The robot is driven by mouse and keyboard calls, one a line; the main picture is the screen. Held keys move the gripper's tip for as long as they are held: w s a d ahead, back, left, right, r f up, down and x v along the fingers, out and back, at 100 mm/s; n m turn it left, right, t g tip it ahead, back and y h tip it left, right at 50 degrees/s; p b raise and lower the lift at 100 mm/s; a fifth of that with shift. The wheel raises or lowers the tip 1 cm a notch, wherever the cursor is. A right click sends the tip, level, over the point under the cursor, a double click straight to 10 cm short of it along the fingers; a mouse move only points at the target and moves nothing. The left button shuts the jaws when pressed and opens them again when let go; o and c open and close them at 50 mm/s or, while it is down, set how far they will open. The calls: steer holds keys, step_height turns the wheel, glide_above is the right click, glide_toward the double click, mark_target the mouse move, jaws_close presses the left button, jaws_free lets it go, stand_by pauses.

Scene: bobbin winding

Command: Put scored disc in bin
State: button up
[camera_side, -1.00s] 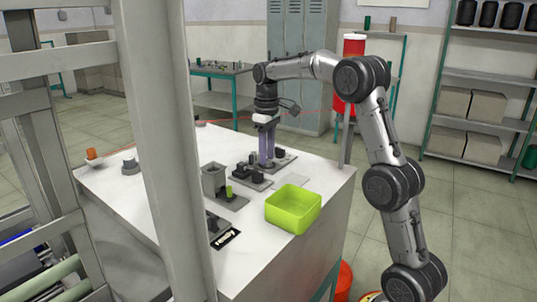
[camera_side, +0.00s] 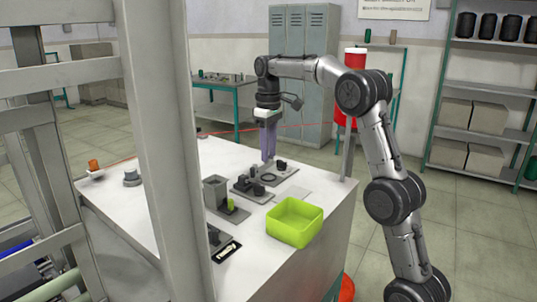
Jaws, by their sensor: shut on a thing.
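The bin is a lime-green open box (camera_side: 294,234) at the right front edge of the white worktable. My gripper (camera_side: 268,158), with long purple fingers pointing down, is above the back end of a grey fixture with dark parts (camera_side: 286,168). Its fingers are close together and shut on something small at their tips. I take this to be the scored disc, but it is too small to make out. The gripper is behind and above the bin, apart from it. The inside of the bin is partly hidden by its near wall.
More grey fixtures (camera_side: 252,189) stand between the gripper and the left front, one with a tall grey box (camera_side: 215,190) and a green piece. A thin red thread crosses behind the gripper. A large grey post (camera_side: 165,150) hides part of the table.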

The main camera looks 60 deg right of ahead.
steer(key=shift+r, duration=0.1)
stand_by(0.3)
steer(key=shift+s+a+f, duration=0.1)
steer(key=shift+s+f, duration=0.15)
steer(key=s+a+r+n, duration=0.3)
steer(key=s+a, duration=0.5)
steer(key=s+a+r+n, duration=0.3)
steer(key=s+a, duration=0.5)
steer(key=s, duration=0.1)
steer(key=shift+w+a+f, duration=0.1)
steer(key=shift+w+f, duration=0.05)
steer(key=shift+f, duration=1.1)
steer(key=shift+w+a+f, duration=0.1)
steer(key=shift+w+f, duration=0.05)
steer(key=shift+f, duration=1.1)
steer(key=shift+f, duration=0.85)
steer(key=o, duration=1.1)
steer(key=shift+c, duration=0.2)
